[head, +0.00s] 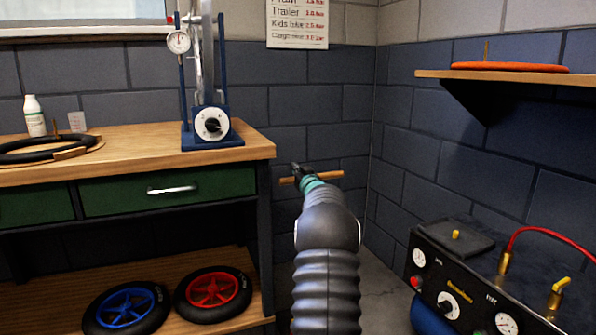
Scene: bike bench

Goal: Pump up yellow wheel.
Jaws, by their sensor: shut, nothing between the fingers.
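I see no yellow wheel in the head view. My gripper (299,170) is small and dark at the end of my outstretched arm, shut and empty, in front of the wall right of the bench. A wooden bar (331,175) shows by the gripper; I cannot tell whether they touch. A black compressor unit (452,293) stands at the lower right, with gauges, a black knob, yellow-handled brass fittings and a red hose (548,232). A blue wheel (127,308) and a red wheel (213,293) with black tyres lie on the bench's lower shelf.
A blue stand (212,143) with a dial and gauge is on the wooden bench (150,156), left of my arm. A tyre (40,150) and white bottle (35,116) are further left. A chart (298,25) hangs above. A wall shelf (500,77) holds an orange disc (510,67).

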